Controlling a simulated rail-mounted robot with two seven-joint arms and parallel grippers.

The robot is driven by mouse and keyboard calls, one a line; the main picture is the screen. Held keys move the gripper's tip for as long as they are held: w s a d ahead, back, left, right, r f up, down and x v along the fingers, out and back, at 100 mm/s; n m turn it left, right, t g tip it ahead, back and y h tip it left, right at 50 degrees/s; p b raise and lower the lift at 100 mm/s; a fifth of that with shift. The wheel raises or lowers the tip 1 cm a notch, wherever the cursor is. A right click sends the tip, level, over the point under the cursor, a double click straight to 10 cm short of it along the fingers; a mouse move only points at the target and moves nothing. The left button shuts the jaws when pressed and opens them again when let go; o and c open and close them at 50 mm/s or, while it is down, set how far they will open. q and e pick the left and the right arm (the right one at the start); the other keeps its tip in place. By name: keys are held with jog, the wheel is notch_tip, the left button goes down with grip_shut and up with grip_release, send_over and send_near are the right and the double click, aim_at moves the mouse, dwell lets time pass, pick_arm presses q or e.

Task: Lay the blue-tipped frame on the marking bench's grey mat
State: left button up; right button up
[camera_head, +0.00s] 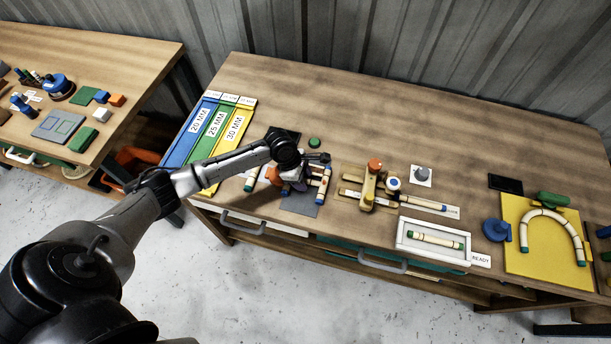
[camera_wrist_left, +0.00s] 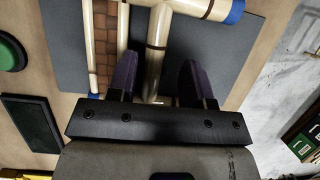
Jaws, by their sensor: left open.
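The blue-tipped frame (camera_head: 323,185), made of pale rattan poles with dark bands, is at the front of the middle bench. In the left wrist view its poles (camera_wrist_left: 157,45) lie over the grey mat (camera_wrist_left: 222,48), one blue tip showing at the upper right. The mat also shows in the head view (camera_head: 301,207). My left gripper (camera_wrist_left: 157,75) is open, its two purple fingers on either side of one pole with gaps visible. In the head view my left gripper (camera_head: 298,181) hides part of the frame. My right gripper is in neither view.
A black plate (camera_wrist_left: 30,122) and a green disc (camera_wrist_left: 8,52) are beside the mat. Blue, green and yellow size trays (camera_head: 208,138) stand left, a wooden jig (camera_head: 372,188) and white tray (camera_head: 433,238) right. The back of the bench is clear.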

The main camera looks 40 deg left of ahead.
pick_arm(q)
jog(key=p+v, duration=0.2)
jog(key=v, duration=0.9)
jog(key=s+d+f+m, duration=0.1)
jog(key=d+m, duration=0.1)
jog(key=s+d+f+m, duration=0.1)
jog(key=s+d+m, duration=0.1)
jog(key=s+d+f+m, duration=0.2)
jog(key=shift+s+d+m, duration=0.1)
jog(key=shift+d+m, duration=0.2)
jog(key=s+d+f+m, duration=0.2)
jog(key=s+d+m, duration=0.4)
jog(key=s+m, duration=0.2)
jog(key=s+r+m+t+y, duration=0.1)
jog(key=s+r+m+y, duration=0.1)
jog(key=s+m, duration=0.8)
jog(key=shift+s+d+r+m+t+y, duration=0.3)
jog(key=shift+s+d+r+t+y, duration=0.1)
jog(key=shift+s+y, duration=0.6)
notch_tip(320, 180, up, 21)
jog(key=p, duration=2.1)
jog(key=shift+r, duration=0.25)
